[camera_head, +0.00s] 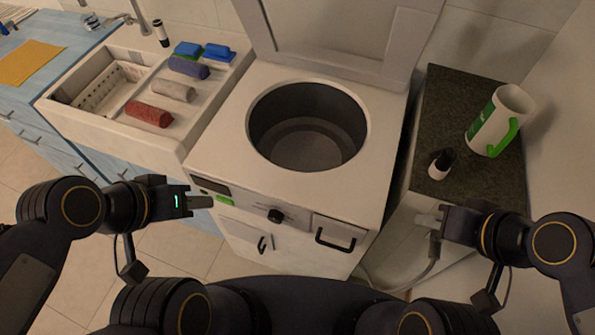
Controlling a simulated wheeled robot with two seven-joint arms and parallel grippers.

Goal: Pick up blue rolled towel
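The blue rolled towel (189,67) lies on the right ledge of the white sink, at the far end of a row of rolled towels. A beige rolled towel (173,90) and a red rolled towel (149,114) lie nearer to me in that row. My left gripper (207,201) is in front of the white machine, well short of the towels, and looks empty. My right gripper (422,219) is at the right, near the dark counter's front, and looks empty. The finger gap of either gripper is too small to make out.
A white top-loading machine (218,137) with an open round drum stands in the middle, its lid raised behind. Blue and green sponges (218,52) sit just behind the blue towel. A tap (137,20) rises behind the sink.

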